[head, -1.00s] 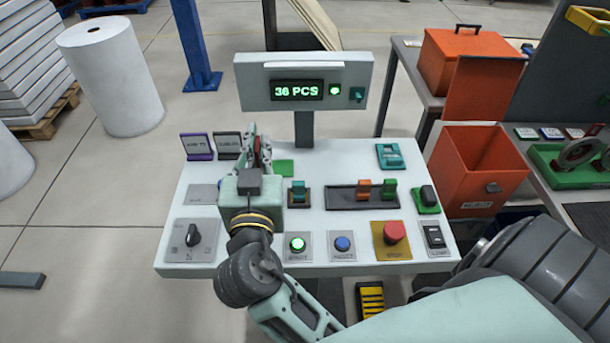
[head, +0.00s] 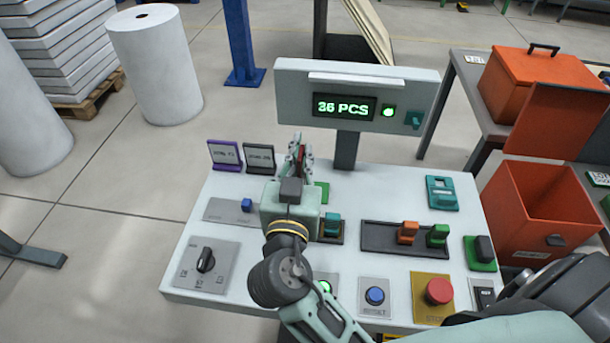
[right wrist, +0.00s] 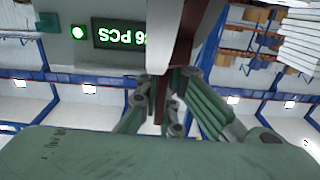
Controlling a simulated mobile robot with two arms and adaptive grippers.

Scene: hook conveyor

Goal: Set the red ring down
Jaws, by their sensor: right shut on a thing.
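My right gripper (head: 300,150) is over the back left part of the white console (head: 400,195). Its fingers are shut on a narrow dark red piece (head: 301,157), which I take for the red ring seen edge-on. The red piece also shows between the fingers in the right wrist view (right wrist: 159,100). Most of it is hidden by the fingers, so its ring shape does not show. I cannot tell whether it touches the console. My left gripper is not in view.
A purple-framed sign (head: 225,156) and a black-framed sign (head: 260,158) stand left of the gripper. A display (head: 350,95) reading 36 PCS stands behind. A green pad (head: 322,192) is partly hidden beside the gripper. Switches and buttons fill the front.

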